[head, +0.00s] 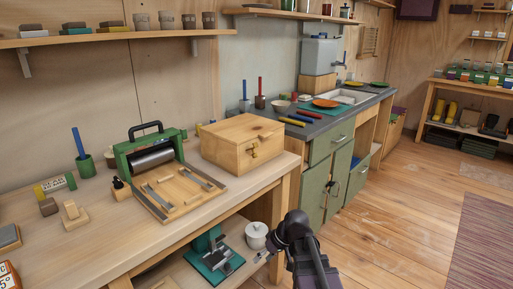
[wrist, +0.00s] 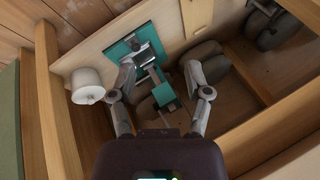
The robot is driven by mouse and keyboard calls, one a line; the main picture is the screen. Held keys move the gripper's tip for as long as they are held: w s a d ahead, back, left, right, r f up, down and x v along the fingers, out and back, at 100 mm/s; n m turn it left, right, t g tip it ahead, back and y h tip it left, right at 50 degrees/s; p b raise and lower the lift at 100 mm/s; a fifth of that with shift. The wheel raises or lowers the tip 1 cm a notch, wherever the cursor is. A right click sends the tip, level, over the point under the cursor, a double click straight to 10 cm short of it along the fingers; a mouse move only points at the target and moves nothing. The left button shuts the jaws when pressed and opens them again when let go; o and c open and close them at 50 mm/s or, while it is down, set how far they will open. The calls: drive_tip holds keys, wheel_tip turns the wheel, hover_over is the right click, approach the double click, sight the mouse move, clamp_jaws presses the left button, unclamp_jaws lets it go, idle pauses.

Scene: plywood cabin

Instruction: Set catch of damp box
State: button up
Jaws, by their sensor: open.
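The damp box, a pale wooden box (head: 225,150) with its lid down, stands on the workbench in the head view. A small brass catch (head: 253,151) is on its front face; it is too small to tell whether it is fastened. My gripper (wrist: 160,75) is open and empty in the wrist view, its two fingers spread. In the head view my gripper (head: 267,257) is low in front of the bench, below and apart from the box. The box and catch are not in the wrist view.
A green-framed roller press (head: 150,158) stands left of the box on the workbench (head: 105,235). On the lower shelf are a teal-based device (head: 212,258) and a white lidded pot (head: 257,235). A green cabinet (head: 325,180) stands right; the floor (head: 385,235) there is clear.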

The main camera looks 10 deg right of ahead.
drive_tip(key=w+d+r+n+t+y+p, duration=0.2)
drive_tip(key=w+r+y+p, duration=0.1)
drive_tip(key=w+r, duration=0.3)
drive_tip(key=w+d+r+n+t+y+p, duration=0.1)
drive_tip(key=w+d+r+t+y+p, duration=0.15)
drive_tip(key=r, duration=0.65)
drive_tip(key=n+t+y+p, duration=0.2)
drive_tip(key=t+y+p, duration=0.2)
approach(255, 153)
drive_tip(key=v, duration=0.4)
drive_tip(key=shift+w+f+h, duration=0.1)
drive_tip(key=shift+f+h, duration=0.1)
drive_tip(key=shift+h, duration=0.05)
drive_tip(key=x, duration=1.4)
clamp_jaws()
